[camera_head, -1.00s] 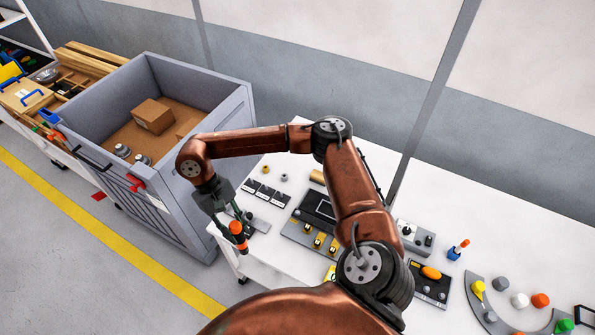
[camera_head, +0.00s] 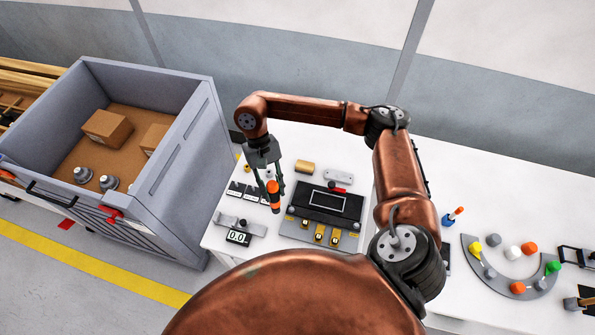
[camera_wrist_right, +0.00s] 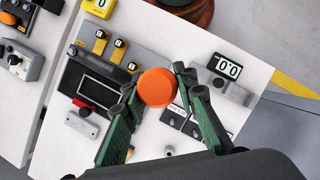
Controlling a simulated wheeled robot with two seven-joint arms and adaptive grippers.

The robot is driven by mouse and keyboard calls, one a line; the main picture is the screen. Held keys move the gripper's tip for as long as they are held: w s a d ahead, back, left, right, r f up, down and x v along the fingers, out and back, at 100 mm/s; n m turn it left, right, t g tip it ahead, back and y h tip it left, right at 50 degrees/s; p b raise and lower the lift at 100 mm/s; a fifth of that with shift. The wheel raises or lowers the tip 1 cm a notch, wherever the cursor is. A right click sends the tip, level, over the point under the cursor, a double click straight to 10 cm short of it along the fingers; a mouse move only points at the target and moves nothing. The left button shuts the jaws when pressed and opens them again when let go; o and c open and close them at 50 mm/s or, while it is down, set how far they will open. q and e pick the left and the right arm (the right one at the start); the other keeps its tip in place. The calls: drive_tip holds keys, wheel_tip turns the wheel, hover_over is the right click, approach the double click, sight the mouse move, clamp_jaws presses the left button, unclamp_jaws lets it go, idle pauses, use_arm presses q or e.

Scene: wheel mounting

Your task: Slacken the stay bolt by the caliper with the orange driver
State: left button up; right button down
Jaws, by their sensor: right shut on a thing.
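My right gripper (camera_head: 267,182) is shut on the orange driver (camera_head: 273,196). It holds the driver above the white table's left part, its orange end downward in the head view. In the right wrist view the driver's round orange end (camera_wrist_right: 157,87) sits between the two green fingers. The caliper seems to be the grey device (camera_head: 224,222) with a 0.0 display (camera_head: 238,237) at the table's front left; it also shows in the right wrist view (camera_wrist_right: 236,92). The driver is apart from it. I cannot make out the stay bolt. My left gripper is not in view.
Dark label plates (camera_head: 248,193) lie below the gripper. A black panel unit with yellow switches (camera_head: 320,218) stands to their right. A grey bin (camera_head: 190,150) with boxes stands left of the table. A curved rack (camera_head: 512,285) with coloured knobs lies at the right.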

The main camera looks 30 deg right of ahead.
drive_tip(key=m+p, duration=0.1)
drive_tip(key=p, duration=0.1)
drive_tip(key=r+m+y+p, duration=0.1)
drive_tip(key=m+p, duration=0.1)
drive_tip(key=shift+w+d+r, duration=0.1)
drive_tip(key=shift+w+r, duration=0.05)
drive_tip(key=shift+w, duration=0.25)
use_arm(q)
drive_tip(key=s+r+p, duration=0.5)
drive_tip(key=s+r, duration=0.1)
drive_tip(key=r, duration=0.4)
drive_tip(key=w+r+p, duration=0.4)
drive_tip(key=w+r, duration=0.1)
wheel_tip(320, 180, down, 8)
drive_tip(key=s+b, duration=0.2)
drive_tip(key=b, duration=0.5)
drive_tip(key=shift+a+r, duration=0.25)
use_arm(e)
drive_tip(key=d+f+m+t+y, duration=0.2)
drive_tip(key=d+f+m+t, duration=0.1)
drive_tip(key=d+f+m, duration=0.3)
drive_tip(key=shift+d+f+m+y, duration=0.4)
drive_tip(key=shift+f+m, duration=0.95)
drive_tip(key=shift+m, duration=0.35)
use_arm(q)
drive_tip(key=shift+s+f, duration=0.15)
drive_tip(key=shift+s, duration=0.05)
use_arm(e)
drive_tip(key=shift+f, duration=0.15)
